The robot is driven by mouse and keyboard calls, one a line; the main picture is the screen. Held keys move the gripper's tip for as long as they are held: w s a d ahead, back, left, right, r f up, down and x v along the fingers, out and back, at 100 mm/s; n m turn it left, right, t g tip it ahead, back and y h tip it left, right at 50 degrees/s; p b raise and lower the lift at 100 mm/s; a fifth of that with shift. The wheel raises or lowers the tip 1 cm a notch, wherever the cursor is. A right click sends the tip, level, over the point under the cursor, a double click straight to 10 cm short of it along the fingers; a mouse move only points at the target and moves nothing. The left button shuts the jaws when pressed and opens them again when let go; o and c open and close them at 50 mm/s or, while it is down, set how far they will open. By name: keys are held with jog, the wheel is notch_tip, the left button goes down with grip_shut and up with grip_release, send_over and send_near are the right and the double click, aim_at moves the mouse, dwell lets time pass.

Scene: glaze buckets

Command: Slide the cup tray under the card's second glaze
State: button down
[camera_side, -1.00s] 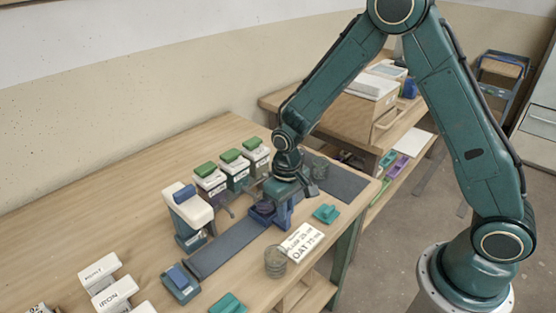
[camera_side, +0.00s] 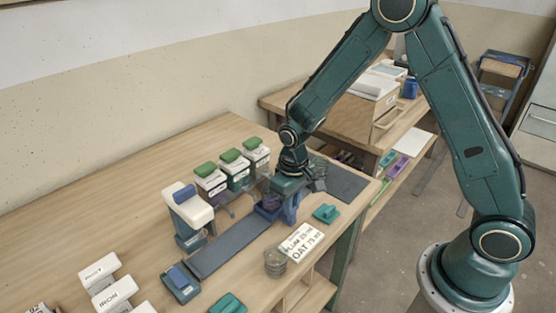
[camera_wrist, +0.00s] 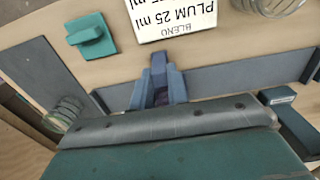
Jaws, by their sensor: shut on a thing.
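My gripper (camera_side: 288,207) is low over the dark strip (camera_side: 230,245), with its blue fingers shut on part of the cup tray (camera_side: 267,207), a small dark blue-purple piece on the strip. In the wrist view my gripper (camera_wrist: 157,88) has a dark purple part between its fingers; most of the tray is hidden. The blend card (camera_side: 303,242) lies in front of the strip and reads PLUM 25 ml, then OAT 75 ml; it shows upside down in the wrist view (camera_wrist: 172,14). Three green-lidded buckets (camera_side: 233,170) stand behind the strip; their labels are too small to read.
A white-and-blue dispenser (camera_side: 190,215) stands left of the buckets. Clear stacked cups (camera_side: 275,262) and a teal block (camera_side: 326,213) are near the front edge. A blue device (camera_side: 180,283) is at the strip's left end. White labelled boxes (camera_side: 108,290) are at lower left.

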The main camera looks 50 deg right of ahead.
jog(key=shift+d, duration=0.95)
jog(key=shift+w, duration=0.1)
jog(key=c, duration=1.5)
grip_release()
jog(key=shift+o, duration=0.2)
jog(key=shift+r, duration=0.15)
notch_tip(320, 180, up, 7)
